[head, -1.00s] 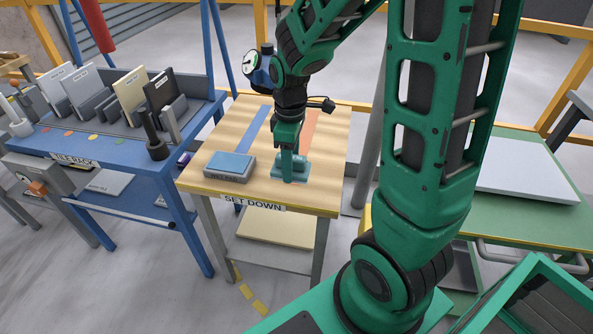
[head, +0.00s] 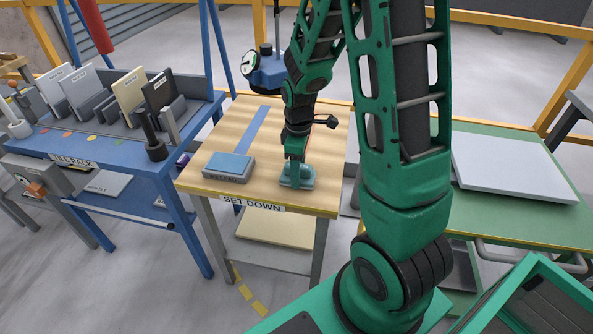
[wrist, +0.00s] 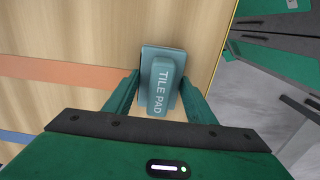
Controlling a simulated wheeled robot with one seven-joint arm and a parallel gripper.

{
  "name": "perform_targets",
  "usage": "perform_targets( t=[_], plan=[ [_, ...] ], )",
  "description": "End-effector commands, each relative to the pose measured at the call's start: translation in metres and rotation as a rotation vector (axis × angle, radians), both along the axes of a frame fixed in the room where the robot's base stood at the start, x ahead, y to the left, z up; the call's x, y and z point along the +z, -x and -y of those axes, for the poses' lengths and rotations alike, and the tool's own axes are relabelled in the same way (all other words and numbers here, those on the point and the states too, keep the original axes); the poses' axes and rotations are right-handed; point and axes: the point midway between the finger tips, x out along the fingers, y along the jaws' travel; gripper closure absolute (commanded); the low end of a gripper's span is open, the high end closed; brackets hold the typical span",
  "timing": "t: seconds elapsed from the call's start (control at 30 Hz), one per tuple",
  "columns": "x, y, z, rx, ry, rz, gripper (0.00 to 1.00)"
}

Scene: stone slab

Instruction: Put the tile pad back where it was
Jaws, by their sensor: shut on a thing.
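The tile pad (wrist: 162,88) is a teal block with a raised grip lettered TILE PAD. In the head view the tile pad (head: 297,181) is at the front right part of the wooden SET DOWN table (head: 215,183). My gripper (head: 297,166) comes down on it from above. In the wrist view my gripper (wrist: 160,80) has one finger on each side of the pad and is shut on it. The pad is at or very close to the tabletop; I cannot tell whether it touches.
A blue-topped grey block (head: 229,166) lies left of the pad. A blue strip (head: 246,130) and an orange strip (wrist: 60,72) cross the tabletop. The blue tile rack (head: 110,140) stands at left, a green table (head: 490,217) with a pale slab at right.

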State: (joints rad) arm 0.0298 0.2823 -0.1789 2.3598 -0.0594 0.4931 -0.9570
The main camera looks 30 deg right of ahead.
Motion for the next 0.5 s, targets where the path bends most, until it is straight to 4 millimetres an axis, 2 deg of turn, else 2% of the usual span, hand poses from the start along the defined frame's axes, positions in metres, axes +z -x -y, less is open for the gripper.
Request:
perform_targets(
  t=[0.13, 0.17, 0.2, 0.23, 0.5],
  plan=[
    [-0.0022, 0.0001, 0.0000, 0.000, 0.000, -0.001, 0.74],
    [-0.0021, 0.0001, 0.0000, 0.000, 0.001, -0.001, 0.45],
    [-0.0020, 0.0001, 0.0000, 0.000, 0.000, 0.000, 0.35],
    [-0.0019, 0.0001, 0.0000, 0.000, 0.000, 0.000, 0.31],
    [-0.0016, 0.0001, 0.0001, 0.000, 0.000, 0.000, 0.31]
  ],
)
